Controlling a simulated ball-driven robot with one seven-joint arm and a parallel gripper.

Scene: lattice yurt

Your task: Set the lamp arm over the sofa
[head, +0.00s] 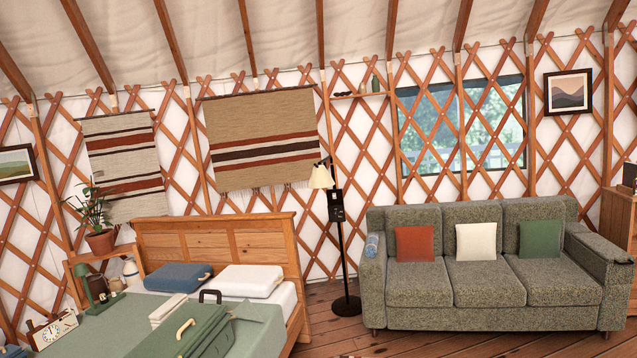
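A floor lamp (341,250) with a thin black pole and a round dark base stands on the wood floor between the bed and the sofa. Its cream shade (321,177) hangs at the top, left of the pole, on the bed's side and away from the sofa. The short lamp arm above the shade is small and hard to make out. A dark box (336,205) sits on the upper pole. The grey-green sofa (430,284) is to the right, with red, cream and green cushions. My gripper is not in view.
A wooden bed (218,243) with pillows, a green cover and a green case (190,333) fills the lower left. A potted plant (100,238) stands beside it. Bare floor (420,344) shows in front of the lamp and sofa. A lattice wall stands behind.

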